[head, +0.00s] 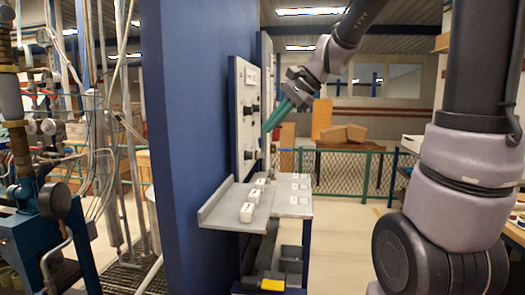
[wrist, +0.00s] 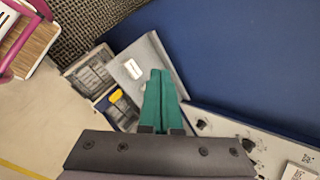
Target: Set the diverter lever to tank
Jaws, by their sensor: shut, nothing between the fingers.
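My gripper (head: 267,129) has green fingers pressed together with nothing between them. In the head view it is in front of the upright white panel (head: 239,90), pointing down and left, above the shelf. In the wrist view the shut fingers (wrist: 161,72) point towards the grey shelf. Dark knobs or handles (head: 253,108) stick out of the panel; more dark fittings (wrist: 201,124) show on the panel in the wrist view. I cannot tell which of these is the diverter lever, or its setting. No labels are readable.
A grey shelf (head: 215,210) with small white blocks (head: 247,212) projects below the panel. A dark unit with a yellow end (head: 272,285) is low beneath it. A blue wall (head: 190,130) stands left of the panel. Open floor lies beyond, before a green fence (head: 345,172).

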